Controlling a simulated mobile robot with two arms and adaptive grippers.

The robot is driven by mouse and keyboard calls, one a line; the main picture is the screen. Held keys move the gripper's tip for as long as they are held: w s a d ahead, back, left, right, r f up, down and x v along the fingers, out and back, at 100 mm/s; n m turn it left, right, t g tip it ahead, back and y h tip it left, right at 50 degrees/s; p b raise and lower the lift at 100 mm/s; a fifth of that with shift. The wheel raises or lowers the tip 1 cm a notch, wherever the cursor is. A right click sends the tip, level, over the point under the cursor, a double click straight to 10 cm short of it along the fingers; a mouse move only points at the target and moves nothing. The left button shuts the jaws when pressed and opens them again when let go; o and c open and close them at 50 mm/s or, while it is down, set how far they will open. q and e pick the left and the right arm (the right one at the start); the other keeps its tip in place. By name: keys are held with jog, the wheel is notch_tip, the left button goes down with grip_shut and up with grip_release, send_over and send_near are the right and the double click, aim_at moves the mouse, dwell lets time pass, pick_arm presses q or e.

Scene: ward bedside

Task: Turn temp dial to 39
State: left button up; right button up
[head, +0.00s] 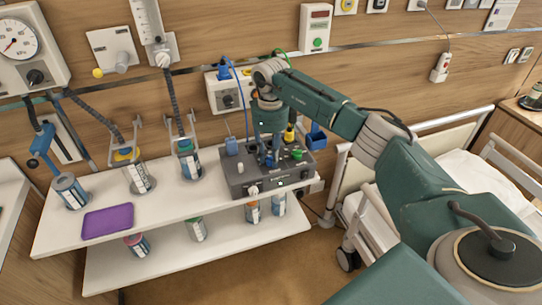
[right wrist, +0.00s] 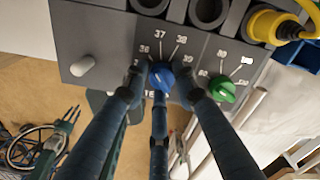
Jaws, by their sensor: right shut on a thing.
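The temp dial is a blue knob (right wrist: 160,75) on the front of a grey control box (head: 240,182). In the head view my right gripper (head: 268,158) reaches down over the box and hides the dial. In the right wrist view a dark pronged part, apparently my left gripper (right wrist: 68,118), hangs low at the left.
A green knob (right wrist: 221,90) sits right of the dial, and a pale knob (right wrist: 83,66) sits left. The box stands on a white shelf (head: 195,205) with canisters and a purple tray (head: 108,221). A bed (head: 465,170) stands at the right.

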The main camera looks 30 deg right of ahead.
jog(key=m, duration=0.4)
jog(key=shift+w+d+r+m, duration=0.1)
jog(key=shift+w+r+m, duration=0.2)
jog(key=shift+w+r, duration=0.05)
jog(key=m, duration=0.3)
jog(key=shift+d+m+p, duration=0.1)
jog(key=shift+m+p, duration=0.3)
jog(key=m, duration=0.4)
jog(key=shift+d+p, duration=0.15)
jog(key=shift+p, duration=0.25)
jog(key=m+p, duration=0.1)
jog(key=m, duration=0.3)
jog(key=shift+d+m, duration=0.15)
jog(key=shift+m, duration=0.15)
jog(key=o, duration=0.9)
jog(key=shift+s, duration=0.1)
jog(key=shift+o, duration=1)
jog(key=shift+s+d+f, duration=0.1)
jog(key=shift+f, duration=0.1)
